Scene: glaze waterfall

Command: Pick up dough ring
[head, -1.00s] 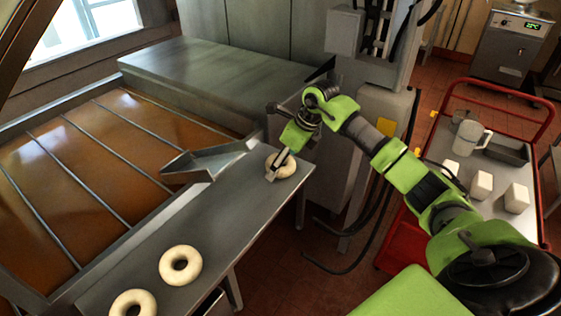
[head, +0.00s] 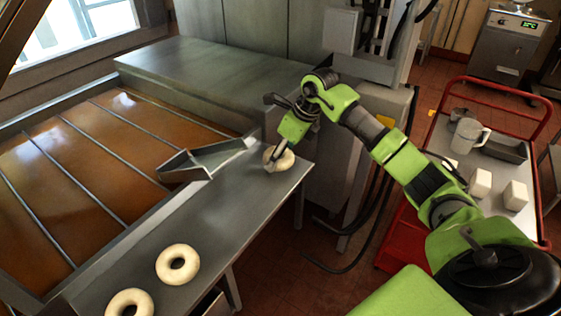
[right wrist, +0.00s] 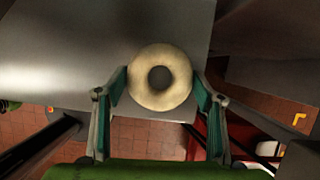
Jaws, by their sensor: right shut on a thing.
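A pale dough ring (head: 284,161) is at the far right end of the steel shelf (head: 225,200), in the jaws of my right gripper (head: 272,154). In the right wrist view the dough ring (right wrist: 160,98) sits between the two fingers of the right gripper (right wrist: 161,84), which are shut on its outer sides. The ring looks slightly raised from the shelf, but a gap beneath it is hard to make out. Two more dough rings lie flat at the near end of the shelf, one pale ring (head: 163,270) and another (head: 119,303). My left gripper is out of view.
A fryer vat (head: 75,190) of brown oil with metal dividing rods lies left of the shelf. A metal trough (head: 190,168) stands at its edge beside the held ring.

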